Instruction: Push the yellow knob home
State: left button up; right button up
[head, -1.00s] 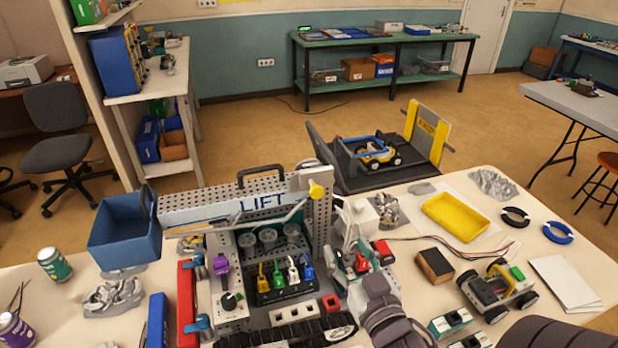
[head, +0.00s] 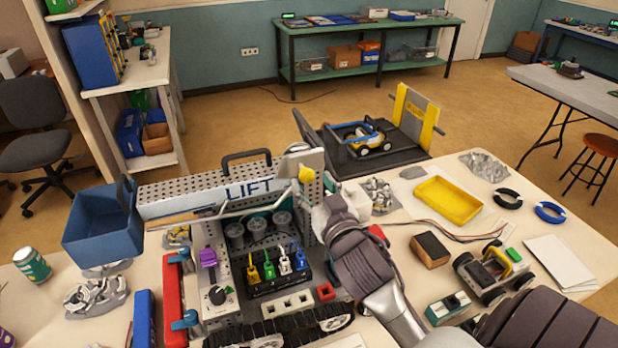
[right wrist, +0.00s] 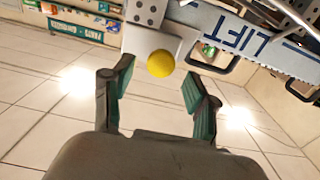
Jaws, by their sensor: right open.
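The yellow knob (head: 307,174) sits on a pale plate at the right end of the LIFT rig (head: 250,187). In the right wrist view the round yellow knob (right wrist: 160,63) lies between the fingertips in the picture, against the plate's lower edge. My right gripper (right wrist: 160,82) is open and empty, its green-padded fingers on either side of the knob. I cannot tell whether either finger touches it. In the head view my right gripper (head: 322,207) is just below the knob, its fingers hard to make out. My left gripper is not in view.
Coloured levers (head: 268,268) stand on the panel below the rig. A blue bin (head: 103,235) is at the left. A yellow tray (head: 447,200), a brown-and-black block (head: 430,250) and a small wheeled vehicle (head: 490,272) are to the right of my arm.

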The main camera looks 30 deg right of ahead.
aim_at(306, 174)
jog(key=shift+x, duration=1.1)
jog(key=shift+w, duration=0.2)
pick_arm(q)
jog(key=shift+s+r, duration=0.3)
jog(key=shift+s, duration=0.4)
pick_arm(e)
grip_shut()
